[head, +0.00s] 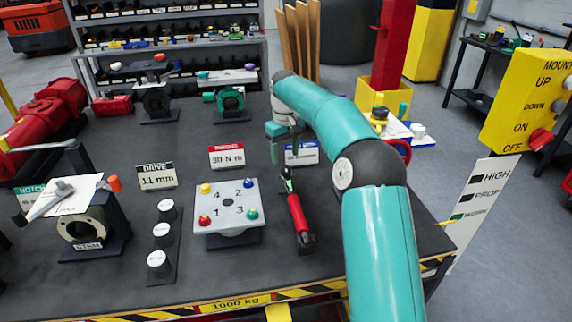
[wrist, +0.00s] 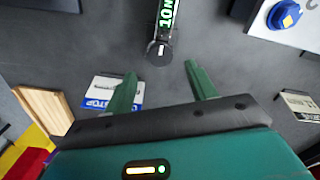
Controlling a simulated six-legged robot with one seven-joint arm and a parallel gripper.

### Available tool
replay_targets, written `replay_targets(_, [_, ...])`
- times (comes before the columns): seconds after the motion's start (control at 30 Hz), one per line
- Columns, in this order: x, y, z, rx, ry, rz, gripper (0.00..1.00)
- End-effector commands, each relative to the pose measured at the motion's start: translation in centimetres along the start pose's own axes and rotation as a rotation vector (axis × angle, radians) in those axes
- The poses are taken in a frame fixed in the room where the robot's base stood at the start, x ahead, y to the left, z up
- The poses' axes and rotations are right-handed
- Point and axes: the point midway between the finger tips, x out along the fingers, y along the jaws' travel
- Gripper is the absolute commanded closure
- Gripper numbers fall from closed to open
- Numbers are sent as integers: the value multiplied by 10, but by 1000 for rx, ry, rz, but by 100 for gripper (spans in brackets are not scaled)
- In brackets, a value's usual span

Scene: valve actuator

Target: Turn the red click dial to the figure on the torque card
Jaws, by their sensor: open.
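The torque card (head: 226,156) stands on the table and reads 30 N m. A torque wrench with a red body (head: 297,215) lies to its right, pointing away from me. Its dark far end with a green scale also shows in the wrist view (wrist: 164,20), where the scale reads 10 N and the rest is cut off. I cannot clearly make out a separate red click dial on it. My gripper (wrist: 160,75) is open and empty, its fingers pointing toward the wrench's round dark end but apart from it. It also shows in the head view (head: 275,148), above the table beyond the wrench.
A grey plate (head: 228,207) with coloured numbered knobs stands left of the wrench. A blue and white card (head: 301,153) stands close to my gripper, and a drive card (head: 157,177) at left. White-capped parts (head: 162,230) stand in front.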

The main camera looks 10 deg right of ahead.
Motion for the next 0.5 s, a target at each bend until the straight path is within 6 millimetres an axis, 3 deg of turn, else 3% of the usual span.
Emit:
replay_targets(0.23, [39,3,-1,-1,3,2,44])
replay_targets(0.5, [51,4,-2,0,6,2,44])
